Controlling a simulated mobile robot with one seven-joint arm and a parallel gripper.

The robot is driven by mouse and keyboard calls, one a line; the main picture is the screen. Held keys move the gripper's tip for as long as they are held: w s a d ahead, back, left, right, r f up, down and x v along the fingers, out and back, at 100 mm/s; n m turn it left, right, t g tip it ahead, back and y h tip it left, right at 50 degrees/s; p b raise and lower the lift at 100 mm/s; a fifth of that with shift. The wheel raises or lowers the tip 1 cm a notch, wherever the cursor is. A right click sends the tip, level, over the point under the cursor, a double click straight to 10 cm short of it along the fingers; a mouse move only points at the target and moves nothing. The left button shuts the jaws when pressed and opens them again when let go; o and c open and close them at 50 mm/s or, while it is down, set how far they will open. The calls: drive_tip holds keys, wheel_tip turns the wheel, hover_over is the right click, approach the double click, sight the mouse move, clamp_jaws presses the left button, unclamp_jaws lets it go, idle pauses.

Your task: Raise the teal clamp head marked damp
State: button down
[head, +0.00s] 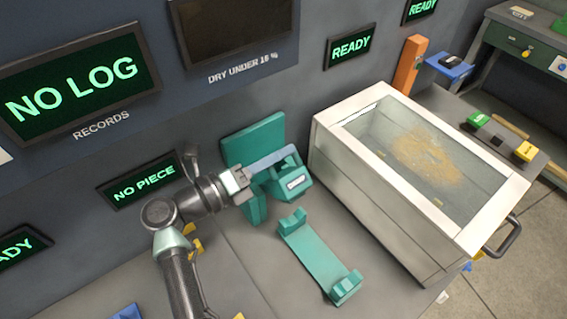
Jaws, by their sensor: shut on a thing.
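The teal clamp head (291,183) carries a small pale label whose writing is too small to read. It sits in front of an upright teal back plate (240,151), above a teal cradle (318,257) on the bench. A grey-blue bar (272,160) runs along the head's upper side. My gripper (246,180) comes from the left and is shut at the left end of the clamp head. The exact contact of the fingers is small and partly hidden. The cradle has a raised block at each end and is empty.
A white-framed glass-topped box (321,135) with brown dust inside stands just right. Wall displays read NO LOG (75,86), NO PIECE (145,182) and READY (349,47). An orange post (408,64) stands behind the box. Bare bench lies left of the cradle.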

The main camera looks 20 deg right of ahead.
drive_tip(key=shift+w+a+r, duration=0.1)
drive_tip(key=shift+w, duration=0.15)
idle(0.3)
drive_tip(key=c, duration=0.8)
unclamp_jaws()
drive_tip(key=shift+c, duration=0.2)
drive_tip(key=shift+a, duration=0.1)
drive_tip(key=b+v, duration=0.4)
drive_tip(key=v, duration=0.8)
drive_tip(key=shift+s+a, duration=0.2)
drive_tip(key=shift+a, duration=0.15)
